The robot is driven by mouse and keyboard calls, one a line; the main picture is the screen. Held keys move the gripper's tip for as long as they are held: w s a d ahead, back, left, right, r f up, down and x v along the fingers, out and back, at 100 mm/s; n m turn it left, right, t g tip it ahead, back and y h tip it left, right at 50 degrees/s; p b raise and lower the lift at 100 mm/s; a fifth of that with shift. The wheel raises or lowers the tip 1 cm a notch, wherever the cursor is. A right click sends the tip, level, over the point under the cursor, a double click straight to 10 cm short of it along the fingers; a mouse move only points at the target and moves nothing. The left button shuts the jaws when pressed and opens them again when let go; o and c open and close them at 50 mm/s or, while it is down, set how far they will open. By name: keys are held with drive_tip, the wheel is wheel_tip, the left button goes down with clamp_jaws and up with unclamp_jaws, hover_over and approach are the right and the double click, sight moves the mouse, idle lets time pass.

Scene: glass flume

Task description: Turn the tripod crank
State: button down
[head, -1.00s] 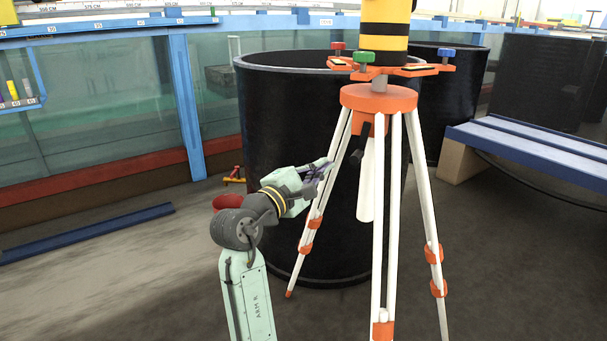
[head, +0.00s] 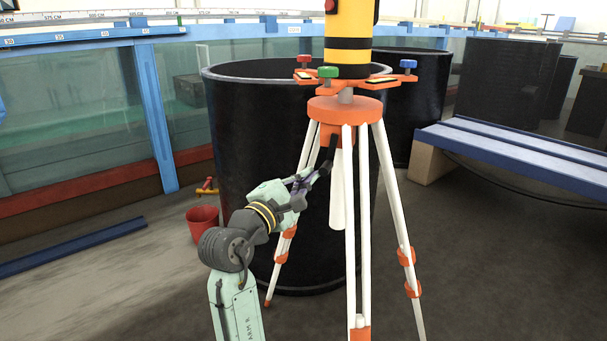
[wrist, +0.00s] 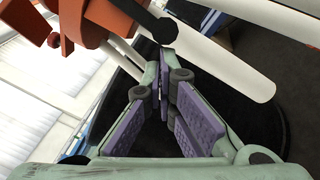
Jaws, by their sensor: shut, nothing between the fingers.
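The orange-headed tripod (head: 345,108) stands upright on white legs with a yellow and black instrument on top. Its black crank (head: 332,150) hangs from the orange block under the head, slanting down to the left. In the wrist view the crank (wrist: 140,14) ends in a round black knob (wrist: 164,31). My gripper (head: 318,175) is at the crank's lower end in the head view; whether it touches cannot be told there. In the wrist view my gripper (wrist: 163,82) has its purple-padded fingers together at the tips, just below the knob, with nothing between them.
A large black tub (head: 255,140) stands close behind the tripod. A red bucket (head: 202,222) is on the floor to the left. A blue bench (head: 510,150) stands at right, and a blue beam (head: 70,246) lies on the floor at left.

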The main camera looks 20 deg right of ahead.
drive_tip(key=shift+s+d+f+n+p, duration=0.2)
drive_tip(key=shift+s+d+n+p, duration=0.1)
drive_tip(key=shift+n+p, duration=0.4)
drive_tip(key=shift+s+d+f+n+t+p, duration=0.25)
drive_tip(key=shift+s+d+n+p, duration=0.55)
drive_tip(key=shift+p, duration=0.8)
drive_tip(key=shift+s+d+f+n+t+p, duration=0.15)
drive_tip(key=shift+s+d+n+t+p, duration=0.2)
drive_tip(key=shift+s+d+n+p, duration=0.8)
drive_tip(key=shift+w+a+m+p, duration=0.2)
drive_tip(key=shift+w+m+p, duration=0.15)
drive_tip(key=shift+w+p, duration=0.15)
